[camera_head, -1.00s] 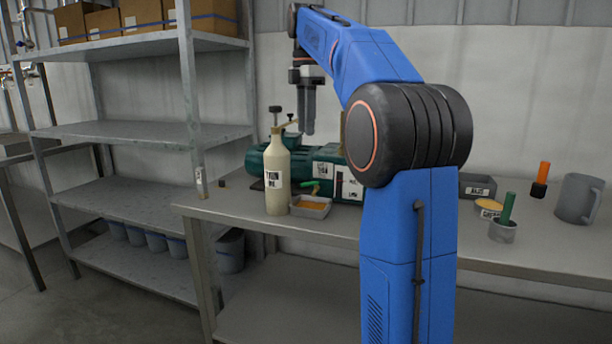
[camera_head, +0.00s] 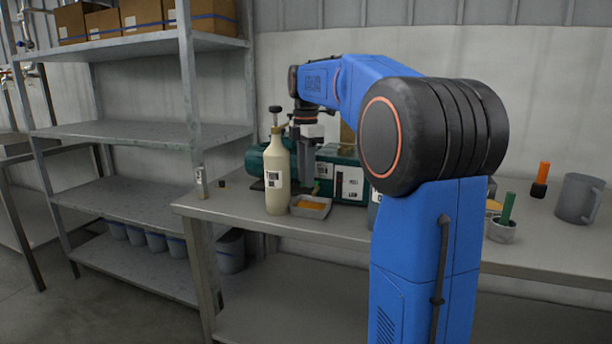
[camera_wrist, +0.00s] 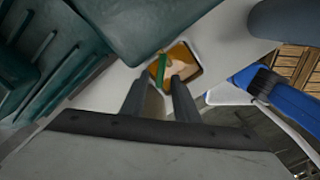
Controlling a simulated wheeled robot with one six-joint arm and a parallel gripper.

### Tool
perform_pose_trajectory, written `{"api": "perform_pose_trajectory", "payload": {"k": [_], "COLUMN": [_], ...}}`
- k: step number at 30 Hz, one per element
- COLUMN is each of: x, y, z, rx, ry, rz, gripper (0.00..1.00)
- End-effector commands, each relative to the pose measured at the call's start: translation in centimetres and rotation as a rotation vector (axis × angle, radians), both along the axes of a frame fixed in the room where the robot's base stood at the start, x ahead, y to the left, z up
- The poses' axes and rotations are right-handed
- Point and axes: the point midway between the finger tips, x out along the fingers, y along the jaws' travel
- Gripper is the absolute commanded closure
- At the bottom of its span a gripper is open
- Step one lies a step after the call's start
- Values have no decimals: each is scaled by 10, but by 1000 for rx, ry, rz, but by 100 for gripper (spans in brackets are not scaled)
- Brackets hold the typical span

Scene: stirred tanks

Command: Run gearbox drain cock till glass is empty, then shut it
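The green gearbox (camera_head: 326,168) lies on the bench behind a cream bottle. At its front is the drain cock's small green lever (camera_head: 316,188); the lever (camera_wrist: 160,69) shows larger in the wrist view. A grey tray (camera_head: 327,209) with amber liquid stands below it. My gripper (camera_head: 306,178) points down in front of the gearbox. In the wrist view my gripper (camera_wrist: 159,84) has its two fingers apart, with the lever just beyond the tips. I cannot tell whether they touch it. I cannot make out the level in the glass or any flow.
The cream bottle (camera_head: 277,175) stands close to the left of my gripper and the tray. A grey mug (camera_head: 578,198), an orange-handled tool (camera_head: 541,178) and a green-handled item in a cup (camera_head: 502,230) stand at the right. Metal shelves (camera_head: 140,132) are at the left.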

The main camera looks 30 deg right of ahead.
Motion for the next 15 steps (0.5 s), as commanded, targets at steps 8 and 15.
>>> {"api": "perform_pose_trajectory", "payload": {"k": [8,15], "x": [0,0], "y": [0,0], "z": [-3,-3], "rx": [0,0], "ry": [0,0], "rz": [0,0], "gripper": [72,100]}}
